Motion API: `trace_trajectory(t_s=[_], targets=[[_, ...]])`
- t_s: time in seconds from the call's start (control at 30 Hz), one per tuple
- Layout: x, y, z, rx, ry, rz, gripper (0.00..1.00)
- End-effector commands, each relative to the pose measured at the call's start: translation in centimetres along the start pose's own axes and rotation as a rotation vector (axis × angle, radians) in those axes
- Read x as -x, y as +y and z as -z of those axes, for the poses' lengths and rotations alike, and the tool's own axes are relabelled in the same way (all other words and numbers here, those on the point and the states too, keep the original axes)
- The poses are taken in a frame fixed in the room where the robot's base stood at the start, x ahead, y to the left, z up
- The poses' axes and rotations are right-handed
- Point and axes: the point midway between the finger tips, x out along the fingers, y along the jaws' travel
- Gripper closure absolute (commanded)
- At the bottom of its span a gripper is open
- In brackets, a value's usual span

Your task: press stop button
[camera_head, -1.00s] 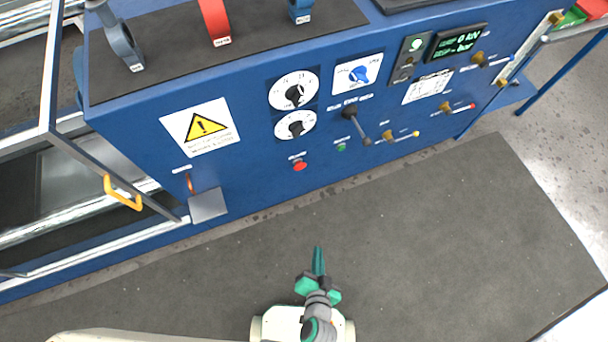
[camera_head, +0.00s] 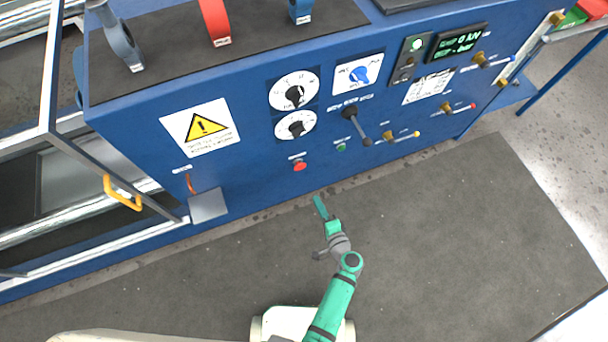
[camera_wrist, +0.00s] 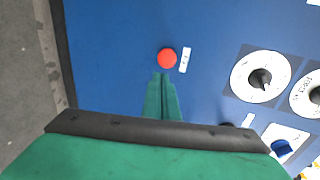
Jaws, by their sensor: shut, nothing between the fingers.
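The red stop button (camera_head: 299,165) is on the front of the blue panel, below the two white dials, with a small white label just above it. It also shows in the wrist view as a round red button (camera_wrist: 168,58), with the label to its right. My gripper (camera_head: 320,206) is in front of the panel, below the button in the head view. Its green fingers (camera_wrist: 163,82) are closed together and empty. In the wrist view their tips appear just below the button. A gap shows between fingers and panel in the head view.
A green button (camera_head: 341,147) sits right of the red one. A black lever (camera_head: 357,124) and brass valves (camera_head: 390,137) stick out further right. A grey box (camera_head: 208,205) juts out at lower left. The dark floor mat (camera_head: 450,230) is clear.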

Motion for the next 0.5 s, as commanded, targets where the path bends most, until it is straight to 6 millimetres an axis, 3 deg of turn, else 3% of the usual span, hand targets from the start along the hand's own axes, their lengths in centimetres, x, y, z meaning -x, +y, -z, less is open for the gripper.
trace_trajectory(t_s=[0.5], targets=[[-0.97,-0.15,0.06,-0.003,-0.003,0.006,1.0]])
